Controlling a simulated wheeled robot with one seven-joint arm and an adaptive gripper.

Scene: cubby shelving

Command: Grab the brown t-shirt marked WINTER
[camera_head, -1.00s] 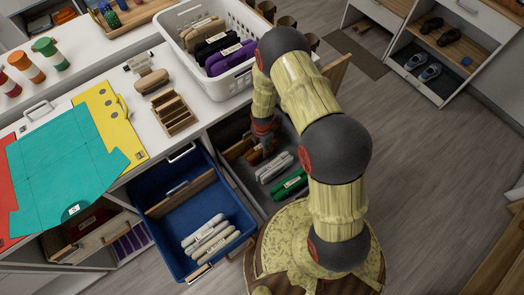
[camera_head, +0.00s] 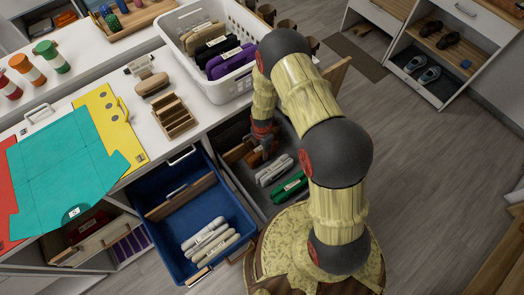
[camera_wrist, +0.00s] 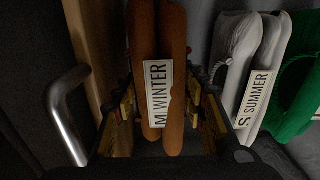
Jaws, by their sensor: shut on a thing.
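The brown folded t-shirt (camera_wrist: 172,60) with a white label reading M WINTER stands in the open grey drawer. My gripper (camera_wrist: 160,105) is shut on it, with one finger on each side of the folded cloth. In the head view my gripper (camera_head: 262,140) reaches down into the drawer, and the brown t-shirt (camera_head: 266,150) is partly hidden by my arm. Whether the shirt is lifted off the drawer floor I cannot tell.
White t-shirts (camera_wrist: 250,70) labelled S SUMMER and a green t-shirt (camera_wrist: 296,95) lie to the right. A metal handle (camera_wrist: 66,112) is at the left. The open blue drawer (camera_head: 165,235) holds light folded shirts. A white basket (camera_head: 225,90) stands on the counter above.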

